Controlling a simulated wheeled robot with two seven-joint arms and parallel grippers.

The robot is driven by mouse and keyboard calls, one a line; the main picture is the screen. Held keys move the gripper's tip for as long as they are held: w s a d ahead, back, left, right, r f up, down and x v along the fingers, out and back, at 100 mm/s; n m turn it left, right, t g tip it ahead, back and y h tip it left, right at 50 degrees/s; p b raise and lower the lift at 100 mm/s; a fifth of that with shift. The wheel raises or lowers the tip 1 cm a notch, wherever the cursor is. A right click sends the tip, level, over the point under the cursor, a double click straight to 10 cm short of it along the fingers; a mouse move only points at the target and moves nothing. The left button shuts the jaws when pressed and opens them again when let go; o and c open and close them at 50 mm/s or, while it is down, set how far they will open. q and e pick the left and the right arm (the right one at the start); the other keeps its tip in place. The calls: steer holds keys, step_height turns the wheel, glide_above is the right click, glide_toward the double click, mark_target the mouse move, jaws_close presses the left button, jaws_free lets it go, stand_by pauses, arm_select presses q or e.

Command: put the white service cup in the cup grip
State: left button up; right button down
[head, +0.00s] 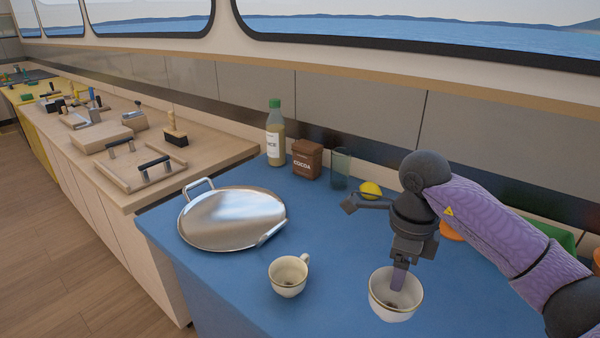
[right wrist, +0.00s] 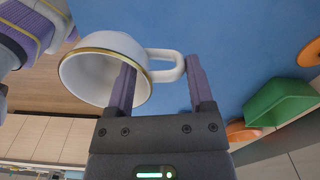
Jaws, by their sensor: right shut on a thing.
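A white cup with a gold rim (head: 396,307) is at my right gripper (head: 397,279) in the head view. In the right wrist view the cup (right wrist: 120,52) lies at the upper left, with its handle between the two fingers (right wrist: 160,90). One finger reaches inside the cup and the other is beyond the handle. My right gripper is shut on this cup. I cannot tell whether the cup touches the blue counter. A similar cup with a gold rim (head: 288,277) stands upright on the counter to the left. I cannot make out a cup grip. My left gripper is not seen.
A round metal tray (head: 232,218) lies left on the blue counter (head: 215,285). A bottle (head: 276,135), a cocoa tin (head: 307,160), a glass (head: 341,168) and a yellow object (head: 371,190) stand along the back. A green object (right wrist: 280,103) and orange ones lie to the right.

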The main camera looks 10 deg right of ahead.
mark_target(374, 289)
steer(key=s+a+n, duration=0.1)
steer(key=a+n, duration=0.1)
steer(key=n, duration=0.2)
steer(key=a+n, duration=0.1)
steer(key=n, duration=0.3)
steer(key=s+a+n, duration=0.1)
steer(key=a+n, duration=0.1)
steer(key=n, duration=0.2)
steer(key=shift+s+a, duration=0.3)
steer(key=shift+s, duration=0.05)
steer(key=s+a+n, duration=0.4)
steer(key=n, duration=0.9)
steer(key=shift+s+a+f+n, duration=0.15)
steer(key=shift+s+f+n, duration=0.05)
steer(key=shift+s+n, duration=0.15)
